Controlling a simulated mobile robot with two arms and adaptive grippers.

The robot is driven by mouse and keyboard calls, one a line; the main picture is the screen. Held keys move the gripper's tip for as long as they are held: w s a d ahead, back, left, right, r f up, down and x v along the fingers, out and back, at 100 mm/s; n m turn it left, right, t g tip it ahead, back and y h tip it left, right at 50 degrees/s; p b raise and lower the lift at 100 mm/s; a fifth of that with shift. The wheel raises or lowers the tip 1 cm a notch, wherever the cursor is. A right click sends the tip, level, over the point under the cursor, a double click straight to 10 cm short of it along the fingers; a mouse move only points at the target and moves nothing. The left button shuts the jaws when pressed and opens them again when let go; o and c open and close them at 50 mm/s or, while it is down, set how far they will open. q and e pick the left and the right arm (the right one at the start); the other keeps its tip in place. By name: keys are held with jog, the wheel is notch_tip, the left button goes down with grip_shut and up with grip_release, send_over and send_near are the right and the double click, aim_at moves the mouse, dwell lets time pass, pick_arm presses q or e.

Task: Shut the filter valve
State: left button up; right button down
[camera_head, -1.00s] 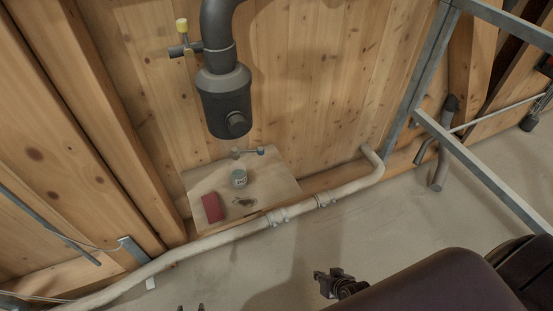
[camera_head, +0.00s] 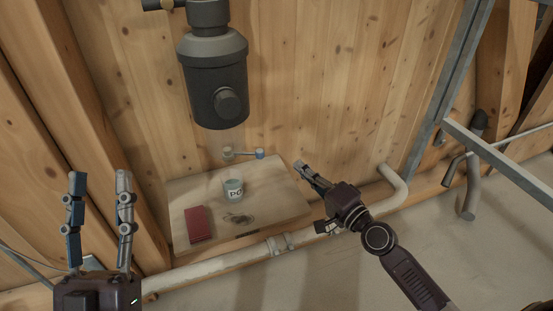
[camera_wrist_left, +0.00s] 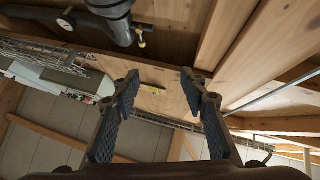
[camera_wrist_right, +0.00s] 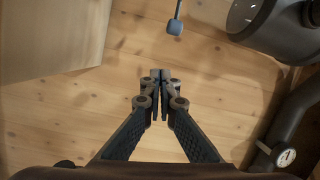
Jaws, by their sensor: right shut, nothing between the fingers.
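A dark filter housing (camera_head: 213,85) hangs from a pipe on the wooden wall. Below it is a small lever valve (camera_head: 243,154) with a blue knob at its right end; the blue end also shows in the right wrist view (camera_wrist_right: 175,27). A valve stub (camera_head: 160,5) is cut off at the top of the head view. A yellow handle (camera_wrist_left: 141,40) shows beside a dark pipe in the left wrist view. My right gripper (camera_head: 302,168) is shut and empty, right of the lever and apart from it. My left gripper (camera_head: 99,178) is open and empty at the lower left.
A wooden shelf (camera_head: 275,195) under the lever holds a mug (camera_head: 233,189) and a red book (camera_head: 197,224). A pale pipe (camera_head: 200,269) runs along the floor in front. A metal frame (camera_head: 437,100) stands at the right. A gauge (camera_wrist_right: 285,157) shows in the right wrist view.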

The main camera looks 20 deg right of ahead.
aim_at(247, 154)
pick_arm(q)
jog(key=shift+s+r+t, duration=0.4)
jog(key=shift+s+r, duration=0.1)
jog(key=shift+r, duration=0.4)
pick_arm(e)
jog(key=shift+w+r+t, duration=0.25)
jog(key=shift+r+t, duration=0.05)
jog(key=shift+r, duration=0.5)
pick_arm(q)
jog(key=w+f+g+y+p, duration=0.2)
jog(key=w+f+g, duration=0.3)
jog(key=f, duration=0.4)
jog(key=shift+w+d, duration=0.2)
pick_arm(e)
jog(key=w+a, duration=0.6)
jog(key=w, duration=0.1)
pick_arm(q)
jog(key=shift+f, duration=0.2)
pick_arm(e)
jog(key=shift+f, duration=0.1)
